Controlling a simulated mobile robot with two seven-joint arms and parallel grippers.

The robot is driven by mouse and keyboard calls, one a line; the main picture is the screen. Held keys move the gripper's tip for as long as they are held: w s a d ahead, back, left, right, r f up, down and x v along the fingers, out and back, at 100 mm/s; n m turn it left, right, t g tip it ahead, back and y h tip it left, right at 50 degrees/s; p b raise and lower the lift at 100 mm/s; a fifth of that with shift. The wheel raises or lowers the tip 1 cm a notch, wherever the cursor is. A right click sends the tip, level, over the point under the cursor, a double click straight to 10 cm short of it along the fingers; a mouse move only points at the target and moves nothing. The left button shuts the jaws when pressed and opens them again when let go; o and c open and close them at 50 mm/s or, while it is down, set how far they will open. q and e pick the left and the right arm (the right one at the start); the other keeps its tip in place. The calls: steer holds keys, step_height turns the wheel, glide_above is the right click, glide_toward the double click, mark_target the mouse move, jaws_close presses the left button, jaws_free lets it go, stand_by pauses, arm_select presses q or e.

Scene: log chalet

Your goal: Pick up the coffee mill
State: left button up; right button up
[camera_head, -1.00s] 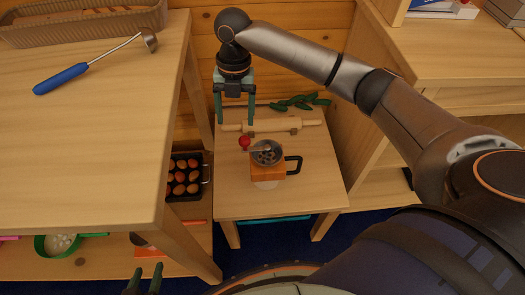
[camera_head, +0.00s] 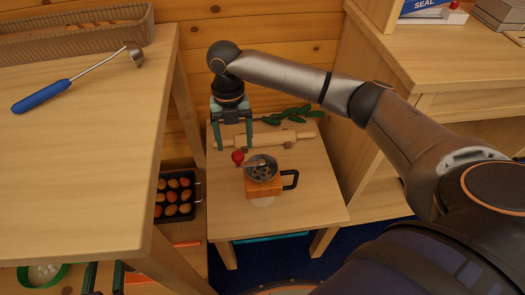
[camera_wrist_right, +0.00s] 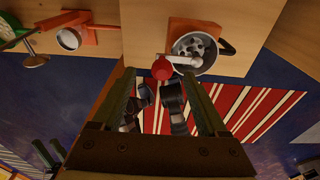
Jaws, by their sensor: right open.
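The coffee mill (camera_head: 264,187) stands upright on a small wooden table (camera_head: 315,205). It has an orange body, a grey metal bowl on top, a crank with a red knob and a black side handle. My right gripper (camera_head: 234,148) is open and empty, behind and left of the mill in the head view, apart from it. In the right wrist view the mill's bowl (camera_wrist_right: 196,50) and red knob lie just beyond the open fingers (camera_wrist_right: 158,78). My left gripper (camera_head: 104,279) shows only its fingertips at the bottom left, apart, with nothing seen between them.
A rolling pin (camera_head: 265,139) and green leafy pods (camera_head: 285,116) lie behind the mill. A black egg tray (camera_head: 177,196) sits on a lower shelf at left. The taller left table (camera_head: 80,170) holds a blue-handled ladle (camera_head: 42,96). A wooden desk (camera_head: 455,75) stands at right.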

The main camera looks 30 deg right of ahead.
mark_target(238, 153)
steer(key=f, duration=0.2)
steer(key=s+f+b, duration=0.1)
steer(key=f, duration=0.1)
steer(key=shift+s+a+f+b, duration=0.1)
steer(key=shift+s+f+b, duration=0.05)
steer(key=shift+f+b, duration=0.2)
steer(key=shift+f, duration=0.15)
arm_select(q)
step_height(238, 153, up, 10)
steer(key=w+m+t+h, duration=0.1)
steer(key=t, duration=0.3)
steer(key=shift+d+f+m+h, duration=0.2)
steer(key=shift+m+h, duration=0.1)
steer(key=shift+h, duration=0.1)
arm_select(e)
jaws_close()
arm_select(q)
steer(key=shift+w, duration=0.1)
